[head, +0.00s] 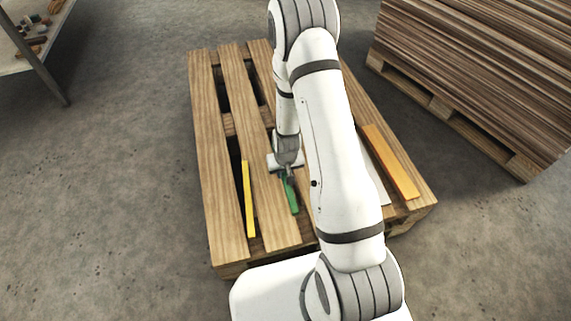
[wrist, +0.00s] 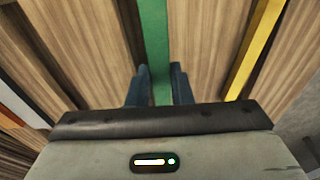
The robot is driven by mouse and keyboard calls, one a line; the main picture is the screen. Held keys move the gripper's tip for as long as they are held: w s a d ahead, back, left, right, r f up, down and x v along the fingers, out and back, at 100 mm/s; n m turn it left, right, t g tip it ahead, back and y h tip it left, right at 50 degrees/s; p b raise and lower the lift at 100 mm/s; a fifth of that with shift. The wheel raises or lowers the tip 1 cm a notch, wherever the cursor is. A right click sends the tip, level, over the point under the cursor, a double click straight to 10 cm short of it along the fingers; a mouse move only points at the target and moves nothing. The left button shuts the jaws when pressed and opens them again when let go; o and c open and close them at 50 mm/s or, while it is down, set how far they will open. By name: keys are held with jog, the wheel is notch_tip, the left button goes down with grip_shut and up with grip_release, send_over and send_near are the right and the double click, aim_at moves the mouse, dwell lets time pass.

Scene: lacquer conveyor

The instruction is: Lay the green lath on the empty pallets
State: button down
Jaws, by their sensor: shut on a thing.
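The green lath (head: 291,196) is at the wooden pallet (head: 208,150), between a yellow lath and my arm in the head view. My gripper (head: 287,174) is over the pallet and shut on the green lath. In the wrist view the green lath (wrist: 154,45) runs straight out between the two blue fingers of my gripper (wrist: 159,88). I cannot tell whether the lath touches the slats. Part of it is hidden by my gripper in the head view.
A yellow lath (head: 249,200) lies left of the green one, and an orange board (head: 390,162) lies at the pallet's right. A white piece (head: 376,186) is partly hidden by my arm. A board stack (head: 480,75) stands right, a workbench (head: 30,38) upper left. Floor is clear on the left.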

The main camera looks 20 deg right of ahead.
aim_at(284, 181)
notch_tip(284, 181, down, 5)
jog(key=shift+f+b, duration=0.2)
jog(key=shift+b, duration=0.6)
jog(key=shift+r, duration=0.1)
jog(key=c, duration=1.8)
grip_release()
jog(key=shift+f, duration=0.2)
jog(key=o, duration=0.5)
jog(key=shift+r, duration=0.1)
